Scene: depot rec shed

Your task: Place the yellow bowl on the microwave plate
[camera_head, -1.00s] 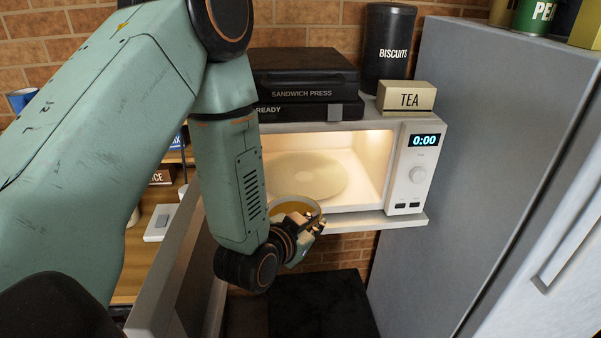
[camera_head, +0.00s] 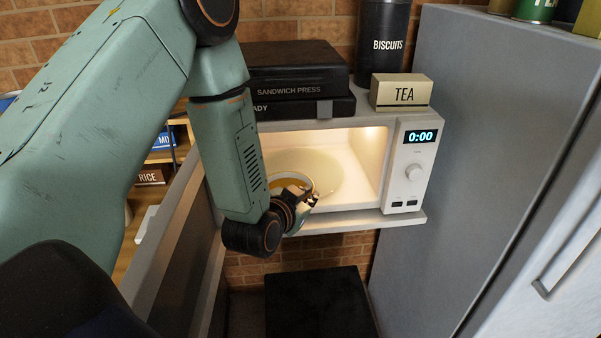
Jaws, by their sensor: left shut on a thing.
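The yellow bowl (camera_head: 285,184) shows as a pale rim with a yellow inside, at the microwave's open front. My left gripper (camera_head: 305,196) is shut on the bowl at its near right side and partly hides it. The round microwave plate (camera_head: 325,167) lies on the lit microwave floor. In the picture the bowl overlaps the plate's near left part; I cannot tell whether they touch. The microwave (camera_head: 370,205) is open, its door (camera_head: 185,240) swung out to the left. My right gripper is not in view.
The microwave's right panel (camera_head: 412,165) reads 0:00. A sandwich press (camera_head: 300,88), a tea box (camera_head: 401,92) and a biscuit tin (camera_head: 384,30) stand on top. A grey cabinet (camera_head: 490,130) closes off the right. A black block (camera_head: 318,300) sits below. My arm passes beside the open door.

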